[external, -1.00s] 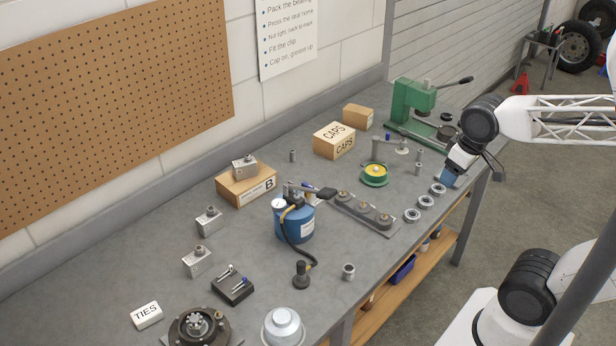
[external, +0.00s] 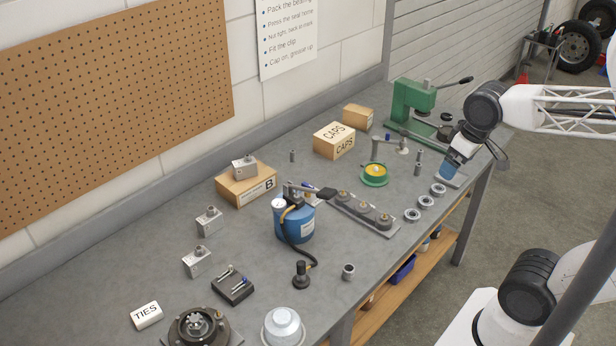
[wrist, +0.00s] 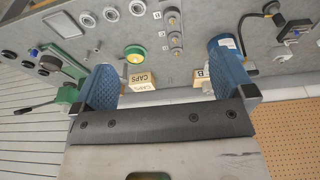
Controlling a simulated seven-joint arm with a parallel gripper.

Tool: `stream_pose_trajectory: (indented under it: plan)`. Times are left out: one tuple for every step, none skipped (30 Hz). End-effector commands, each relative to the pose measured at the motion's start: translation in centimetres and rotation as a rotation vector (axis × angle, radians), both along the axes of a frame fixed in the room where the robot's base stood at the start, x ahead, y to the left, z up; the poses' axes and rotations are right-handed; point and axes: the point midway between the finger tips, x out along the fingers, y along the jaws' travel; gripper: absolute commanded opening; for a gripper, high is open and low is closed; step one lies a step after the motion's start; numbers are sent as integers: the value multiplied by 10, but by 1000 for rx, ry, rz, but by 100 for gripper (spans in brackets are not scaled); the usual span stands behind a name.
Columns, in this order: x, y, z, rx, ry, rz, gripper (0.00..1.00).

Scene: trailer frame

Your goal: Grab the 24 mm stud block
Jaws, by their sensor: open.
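Three grey metal blocks with a round stud on top show in the external view. One block (external: 244,168) sits on the cardboard box marked B (external: 238,190). A second block (external: 209,222) and a third block (external: 196,262) stand on the bench left of the blue pump canister. I cannot read any size on them, so I cannot tell which is the 24 mm one. My gripper (external: 449,171) is at the far right end of the bench, well away from all three. In the wrist view my gripper (wrist: 163,58) has its blue fingers wide apart, with nothing held between them.
The blue canister (external: 294,222) with its hose and a plate with knobs (external: 362,212) stand mid-bench. The CAPS box (external: 334,142), green-yellow spool (external: 374,174) and green press (external: 412,104) are towards the back right. Bearing rings (external: 425,202) line the front edge.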

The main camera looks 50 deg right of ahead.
Motion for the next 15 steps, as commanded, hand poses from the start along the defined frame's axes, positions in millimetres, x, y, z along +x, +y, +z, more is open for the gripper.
stream_pose_trajectory:
  plan:
    - [0,0,8,0,-1,0,100]
    - [0,0,13,0,-1,0,100]
    - [0,0,21,0,-1,0,100]
    - [3,0,20,-10,1,13,100]
    - [7,-1,20,-24,0,27,100]
    - [11,-2,21,-40,-3,48,100]
    - [15,-2,22,-54,-4,64,100]
    - [19,-3,23,-69,-5,81,100]
    - [24,-3,24,-88,-7,104,100]
    - [28,-4,26,-105,-8,123,100]
    - [33,-4,27,-119,-11,141,100]
    - [40,-5,28,-145,-13,173,100]
    - [45,-5,29,-166,-15,197,100]
    - [52,-5,31,-188,-17,226,100]
    - [62,-5,33,-222,-19,267,100]
